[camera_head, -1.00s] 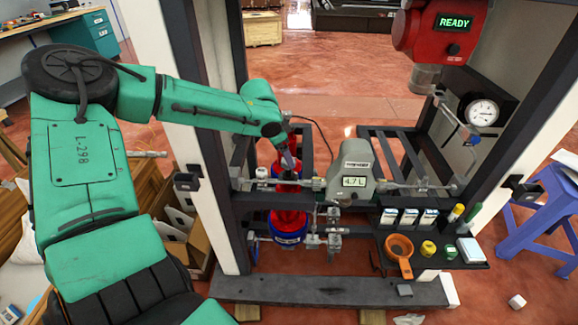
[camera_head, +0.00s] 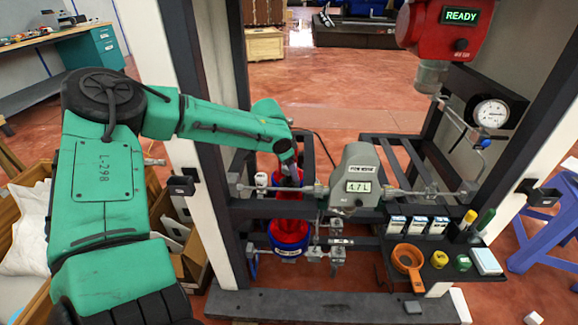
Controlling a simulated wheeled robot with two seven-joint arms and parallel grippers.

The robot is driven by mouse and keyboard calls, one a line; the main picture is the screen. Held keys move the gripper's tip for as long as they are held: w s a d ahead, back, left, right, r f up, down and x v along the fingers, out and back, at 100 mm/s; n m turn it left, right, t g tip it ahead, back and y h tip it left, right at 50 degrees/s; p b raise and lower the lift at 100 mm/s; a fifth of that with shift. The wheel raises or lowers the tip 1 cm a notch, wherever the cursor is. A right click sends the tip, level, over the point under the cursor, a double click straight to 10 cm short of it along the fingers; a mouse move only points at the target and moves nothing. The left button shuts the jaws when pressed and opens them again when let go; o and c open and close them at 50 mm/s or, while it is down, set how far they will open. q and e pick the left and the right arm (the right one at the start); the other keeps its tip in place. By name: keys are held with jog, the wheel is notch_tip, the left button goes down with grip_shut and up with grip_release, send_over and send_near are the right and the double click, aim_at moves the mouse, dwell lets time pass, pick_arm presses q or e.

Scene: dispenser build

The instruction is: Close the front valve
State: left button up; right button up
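My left gripper (camera_head: 289,175) reaches in from the left and points down at the horizontal pipe, left of the grey flow meter (camera_head: 358,180). Its fingers are small and dark, so whether they are open or touch a valve handle there cannot be told. A red body with a blue band (camera_head: 289,240) stands below it, partly hidden by the pipe and frame. Steel pipe fittings (camera_head: 335,250) sit low beside this red body. The front valve cannot be made out for certain. My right gripper is out of view.
A dark frame with white posts (camera_head: 180,100) surrounds the pipework. At right are a red READY unit (camera_head: 440,30), a round gauge (camera_head: 491,113) and a shelf with an orange ring-shaped item (camera_head: 407,258) and small boxes (camera_head: 418,225). A grey beam (camera_head: 330,306) crosses the front.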

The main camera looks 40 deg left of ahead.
pick_arm(q)
grip_shut()
jog(key=r+m+p, duration=0.1)
jog(key=p, duration=0.2)
jog(key=shift+m+h+p, duration=0.3)
jog(key=shift+m+p, duration=0.05)
jog(key=shift+m, duration=0.05)
jog(key=shift+a+f+m+h, duration=0.1)
jog(key=shift+f+m+h, duration=0.25)
jog(key=shift+m, duration=0.15)
jog(key=shift+f+m, duration=0.2)
jog(key=shift+m, duration=0.1)
